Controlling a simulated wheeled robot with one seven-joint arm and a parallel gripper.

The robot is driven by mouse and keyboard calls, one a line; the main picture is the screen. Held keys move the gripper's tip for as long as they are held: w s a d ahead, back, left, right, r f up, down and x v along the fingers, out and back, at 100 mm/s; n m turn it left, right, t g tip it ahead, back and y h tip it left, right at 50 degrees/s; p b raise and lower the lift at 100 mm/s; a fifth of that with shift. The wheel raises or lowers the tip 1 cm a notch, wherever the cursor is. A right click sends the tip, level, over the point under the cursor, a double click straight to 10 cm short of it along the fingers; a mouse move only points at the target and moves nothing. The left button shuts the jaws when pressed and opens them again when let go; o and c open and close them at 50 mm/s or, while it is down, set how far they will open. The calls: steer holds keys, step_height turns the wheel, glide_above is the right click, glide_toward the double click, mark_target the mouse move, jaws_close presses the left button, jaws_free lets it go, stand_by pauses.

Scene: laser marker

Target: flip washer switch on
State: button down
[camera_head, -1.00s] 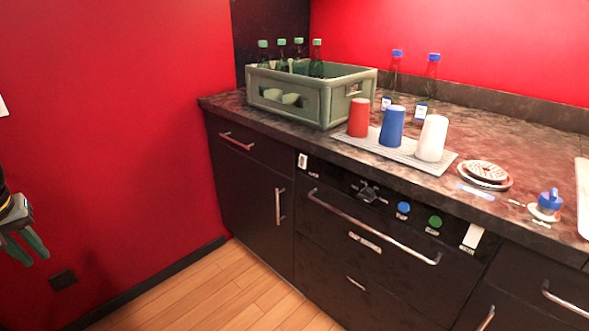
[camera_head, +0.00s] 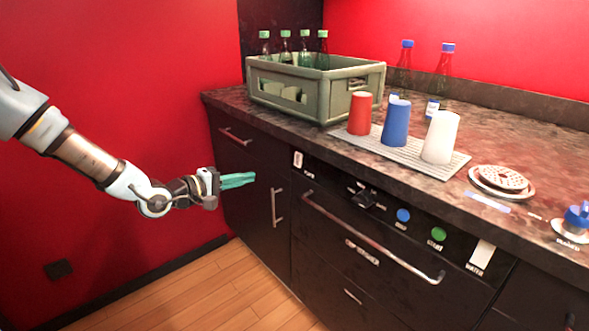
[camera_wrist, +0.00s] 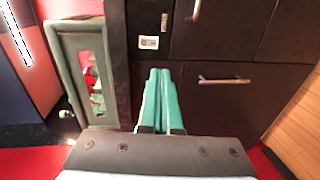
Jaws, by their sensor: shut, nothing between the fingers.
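The dark washer front (camera_head: 335,212) is built in under the counter and has a control panel along its top. A small white switch (camera_head: 298,160) is at the panel's left end; its label is too small to read. A white plate is also visible in the wrist view (camera_wrist: 148,42), probably this switch, beyond the fingertips and slightly left. A larger white switch (camera_head: 481,256) marked WATER is at the right end. My gripper (camera_head: 253,180) has teal fingers, is shut and empty, and points right, left of the panel and apart from it. The fingers also show in the wrist view (camera_wrist: 161,75).
A dark knob (camera_head: 363,199), a blue button (camera_head: 403,215) and a green button (camera_head: 438,234) sit between the switches. A long handle (camera_head: 365,238) sticks out below them. A green bottle crate (camera_head: 350,104) and cups stand on the counter above.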

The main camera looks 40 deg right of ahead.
steer(key=shift+s+d+r, duration=0.2)
steer(key=shift+d, duration=0.1)
steer(key=p, duration=0.3)
glide_toward(297, 166)
steer(key=d, duration=0.4)
steer(key=d+f, duration=0.1)
steer(key=d, duration=0.1)
steer(key=shift+d, duration=0.15)
steer(key=shift+d+f, duration=0.1)
steer(key=shift+d, duration=0.1)
steer(key=shift+f+b, duration=0.1)
steer(key=shift+b, duration=0.25)
